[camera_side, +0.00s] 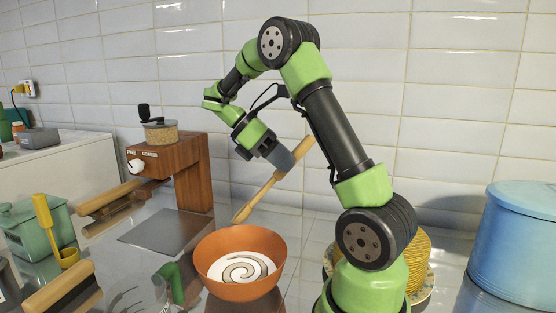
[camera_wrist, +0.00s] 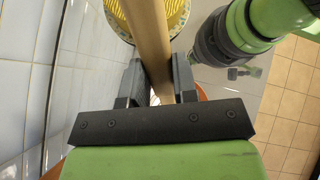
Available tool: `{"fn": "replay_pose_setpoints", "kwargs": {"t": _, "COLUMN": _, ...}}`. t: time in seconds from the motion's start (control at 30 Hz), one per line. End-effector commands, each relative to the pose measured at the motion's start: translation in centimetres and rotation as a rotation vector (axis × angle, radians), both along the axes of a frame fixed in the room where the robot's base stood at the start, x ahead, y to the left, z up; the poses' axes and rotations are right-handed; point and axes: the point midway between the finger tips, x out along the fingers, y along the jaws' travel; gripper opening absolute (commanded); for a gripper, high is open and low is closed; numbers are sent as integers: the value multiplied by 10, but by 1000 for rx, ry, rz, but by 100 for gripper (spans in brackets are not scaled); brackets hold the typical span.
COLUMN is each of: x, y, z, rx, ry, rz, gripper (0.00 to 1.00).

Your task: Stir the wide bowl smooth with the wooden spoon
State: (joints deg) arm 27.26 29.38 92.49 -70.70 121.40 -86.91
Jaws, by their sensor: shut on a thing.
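The wide bowl (camera_side: 247,292) is orange and stands on the counter at lower centre in the side view. Its white contents (camera_side: 222,268) carry a grey-brown spiral streak. My gripper (camera_side: 281,159) is shut on the wooden spoon (camera_side: 262,194), above and to the right of the bowl. The spoon is tilted, its head low on the left near the bowl's back rim, seemingly above it. In the wrist view my gripper (camera_wrist: 158,88) has the spoon's handle (camera_wrist: 149,35) between its two dark fingers. Only slivers of orange show there behind the gripper; the spoon's head is hidden.
A wooden coffee grinder (camera_side: 195,180) stands behind left of the bowl. A green pot (camera_side: 35,232) with a yellow ladle (camera_side: 47,220) is far left. A yellow ribbed object (camera_side: 421,262) sits behind my base, and a blue canister (camera_side: 515,240) at right. A tiled wall closes the back.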

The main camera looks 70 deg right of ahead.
Motion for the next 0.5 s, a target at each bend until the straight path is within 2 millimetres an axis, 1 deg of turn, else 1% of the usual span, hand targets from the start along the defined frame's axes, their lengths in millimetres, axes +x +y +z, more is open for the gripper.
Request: {"fn": "replay_pose_setpoints", "kwargs": {"t": 0.5, "x": -34, "y": -19, "z": -22, "rx": 1, "ry": 0, "rz": -4, "gripper": 3}}
